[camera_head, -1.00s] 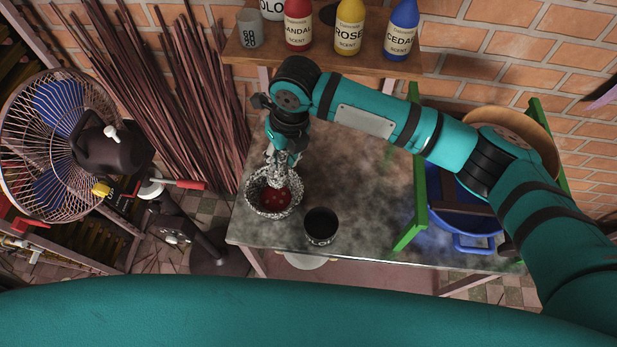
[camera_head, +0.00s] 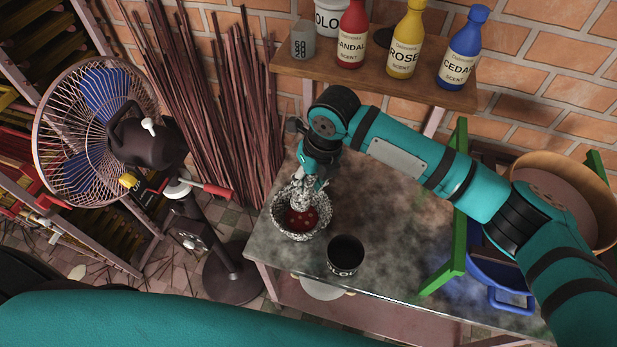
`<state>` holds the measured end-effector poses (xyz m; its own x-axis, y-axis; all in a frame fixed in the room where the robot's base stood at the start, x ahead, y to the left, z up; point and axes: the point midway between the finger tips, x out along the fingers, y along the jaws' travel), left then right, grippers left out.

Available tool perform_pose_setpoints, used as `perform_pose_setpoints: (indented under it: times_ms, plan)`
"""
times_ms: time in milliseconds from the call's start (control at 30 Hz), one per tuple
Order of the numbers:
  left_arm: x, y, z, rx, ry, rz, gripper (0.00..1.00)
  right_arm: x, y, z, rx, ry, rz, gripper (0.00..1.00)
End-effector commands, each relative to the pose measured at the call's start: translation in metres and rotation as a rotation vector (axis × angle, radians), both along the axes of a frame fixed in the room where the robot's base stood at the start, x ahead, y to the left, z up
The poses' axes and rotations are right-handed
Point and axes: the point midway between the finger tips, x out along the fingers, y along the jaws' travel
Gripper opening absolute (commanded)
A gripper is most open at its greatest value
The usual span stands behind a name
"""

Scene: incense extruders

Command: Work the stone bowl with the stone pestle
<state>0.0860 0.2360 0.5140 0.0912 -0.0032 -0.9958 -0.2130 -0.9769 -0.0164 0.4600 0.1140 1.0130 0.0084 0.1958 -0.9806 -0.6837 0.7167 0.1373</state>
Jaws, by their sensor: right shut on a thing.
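The speckled stone bowl (camera_head: 300,235) stands on the left part of the grey stone-topped table and holds dark red contents (camera_head: 301,217). My right gripper (camera_head: 308,182) is above the bowl and shut on the speckled stone pestle (camera_head: 303,198). The pestle points down, with its lower end inside the bowl at the red contents. Whether it presses on the bottom cannot be told. My left gripper is not in view.
A dark cup (camera_head: 345,256) stands close to the bowl's right. Behind, a wooden shelf (camera_head: 385,80) carries red (camera_head: 352,35), yellow (camera_head: 405,40) and blue (camera_head: 462,50) scent bottles. A fan (camera_head: 100,130) stands left. The table's middle (camera_head: 385,225) is clear.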

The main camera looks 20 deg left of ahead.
Motion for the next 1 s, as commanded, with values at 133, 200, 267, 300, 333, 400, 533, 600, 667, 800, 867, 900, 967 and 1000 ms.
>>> perform_pose_setpoints:
  times_ms: [133, 200, 267, 300, 333, 400, 533, 600, 667, 800, 867, 900, 967, 1000]
  plan:
    - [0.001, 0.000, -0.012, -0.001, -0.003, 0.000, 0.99, 0.000, 0.000, -0.016, 0.001, -0.001, 0.000, 0.00]
    - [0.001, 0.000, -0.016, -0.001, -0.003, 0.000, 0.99, 0.000, 0.000, -0.022, 0.001, -0.001, 0.000, 0.00]
    - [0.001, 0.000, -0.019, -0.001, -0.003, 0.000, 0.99, 0.000, 0.000, -0.028, 0.001, -0.001, 0.000, 0.00]
    - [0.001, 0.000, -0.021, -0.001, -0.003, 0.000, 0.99, 0.000, 0.000, -0.031, 0.001, -0.001, 0.000, 0.00]
    - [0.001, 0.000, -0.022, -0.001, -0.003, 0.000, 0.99, 0.000, 0.000, -0.034, 0.001, -0.001, 0.000, 0.00]
    - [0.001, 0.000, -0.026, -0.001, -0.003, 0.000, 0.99, 0.000, 0.000, -0.040, 0.001, -0.001, 0.000, 0.00]
    - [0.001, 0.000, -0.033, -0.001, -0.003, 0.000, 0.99, 0.000, 0.001, -0.051, 0.001, -0.001, -0.001, 0.00]
    - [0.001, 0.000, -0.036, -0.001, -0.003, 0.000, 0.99, 0.001, 0.001, -0.057, 0.002, -0.001, -0.001, 0.00]
    - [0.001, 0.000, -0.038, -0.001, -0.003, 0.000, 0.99, 0.001, 0.001, -0.061, 0.002, -0.001, -0.001, 0.00]
    - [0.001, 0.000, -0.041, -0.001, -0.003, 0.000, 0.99, 0.001, 0.001, -0.065, 0.002, -0.001, -0.001, 0.00]
    - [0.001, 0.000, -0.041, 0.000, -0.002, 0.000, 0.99, 0.001, 0.001, -0.066, 0.002, -0.001, -0.001, 0.00]
    - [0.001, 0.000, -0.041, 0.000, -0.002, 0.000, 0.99, 0.001, 0.001, -0.066, 0.002, -0.001, -0.001, 0.00]
    - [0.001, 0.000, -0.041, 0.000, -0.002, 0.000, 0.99, 0.000, 0.001, -0.066, 0.002, -0.001, -0.001, 0.00]
    - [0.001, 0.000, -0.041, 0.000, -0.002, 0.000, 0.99, 0.000, 0.001, -0.066, 0.002, -0.001, 0.000, 0.00]
